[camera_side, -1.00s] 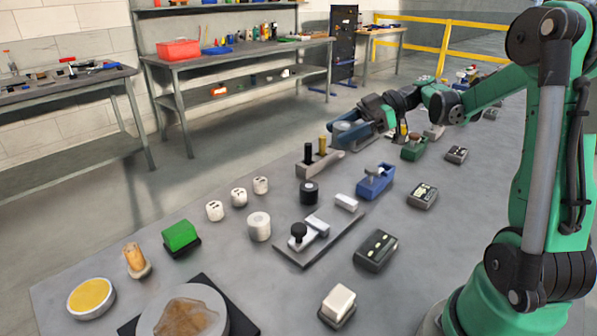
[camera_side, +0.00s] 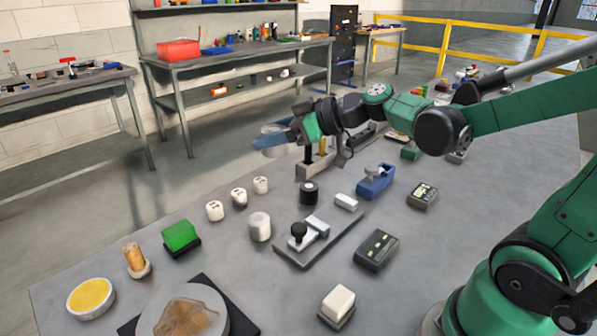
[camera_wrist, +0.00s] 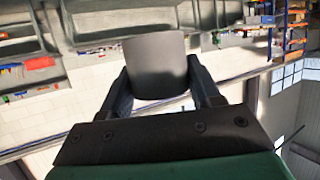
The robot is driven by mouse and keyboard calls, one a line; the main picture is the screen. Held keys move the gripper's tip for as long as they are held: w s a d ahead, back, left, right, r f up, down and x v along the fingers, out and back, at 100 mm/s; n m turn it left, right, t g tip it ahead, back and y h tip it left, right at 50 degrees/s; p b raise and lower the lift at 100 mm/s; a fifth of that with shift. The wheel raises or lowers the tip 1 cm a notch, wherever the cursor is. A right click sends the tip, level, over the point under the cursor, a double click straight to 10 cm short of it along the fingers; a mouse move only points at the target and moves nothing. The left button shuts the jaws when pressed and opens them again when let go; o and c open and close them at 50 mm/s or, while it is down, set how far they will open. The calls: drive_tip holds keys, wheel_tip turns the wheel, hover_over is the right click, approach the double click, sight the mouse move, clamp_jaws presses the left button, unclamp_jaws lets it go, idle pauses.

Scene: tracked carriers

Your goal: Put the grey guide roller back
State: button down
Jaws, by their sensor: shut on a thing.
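A grey cylinder, the guide roller (camera_wrist: 157,65), fills the upper middle of the wrist view. My gripper (camera_side: 268,141) is shut on it, with one dark finger on each side. In the side view the roller is partly hidden by the blue-grey fingers and held above the table's far left edge. A grey base (camera_side: 312,169) with upright posts stands on the table, right of and below my gripper. My wrist hides part of this base and its posts.
Several white cylinders (camera_side: 238,195), a black cylinder (camera_side: 309,193), a blue holder (camera_side: 375,181) and a plate with a black knob (camera_side: 297,230) stand on the grey table (camera_side: 210,268). A green block (camera_side: 181,235) is at left. Bare tabletop lies between them.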

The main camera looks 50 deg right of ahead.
sight(284, 149)
drive_tip(key=shift+s+f+m+t+h, duration=0.25)
drive_tip(key=shift+s+f+m+h, duration=0.05)
drive_tip(key=shift+f+m+h, duration=0.25)
drive_tip(key=shift+s+f+m+t+h, duration=0.25)
drive_tip(key=shift+f+m+h, duration=0.2)
drive_tip(key=shift+f, duration=0.1)
drive_tip(key=shift+s+f+m+h, duration=0.25)
drive_tip(key=shift+m+h, duration=0.35)
drive_tip(key=shift+h, duration=0.1)
drive_tip(key=shift+s+d+r+m+t+h, duration=0.15)
drive_tip(key=shift+s+m+t+h, duration=0.15)
drive_tip(key=shift+m+h, duration=0.4)
drive_tip(key=shift+s+r+m+h, duration=0.2)
drive_tip(key=shift+r+m+h, duration=0.1)
drive_tip(key=shift+h, duration=0.2)
drive_tip(key=shift+w, duration=0.2)
drive_tip(key=w, duration=0.1)
drive_tip(key=w+d+n+y, duration=0.1)
drive_tip(key=w+f+y, duration=0.1)
drive_tip(key=shift+d+f+n, duration=0.1)
drive_tip(key=shift+d+n, duration=0.15)
drive_tip(key=shift+n, duration=0.15)
drive_tip(key=w+d+r+n+g+y, duration=0.35)
drive_tip(key=r+n+g+y, duration=0.25)
drive_tip(key=n+g+y, duration=0.65)
drive_tip(key=shift+n+t+h, duration=0.65)
drive_tip(key=shift+t, duration=0.1)
drive_tip(key=f, duration=1.9)
drive_tip(key=shift+s, duration=0.4)
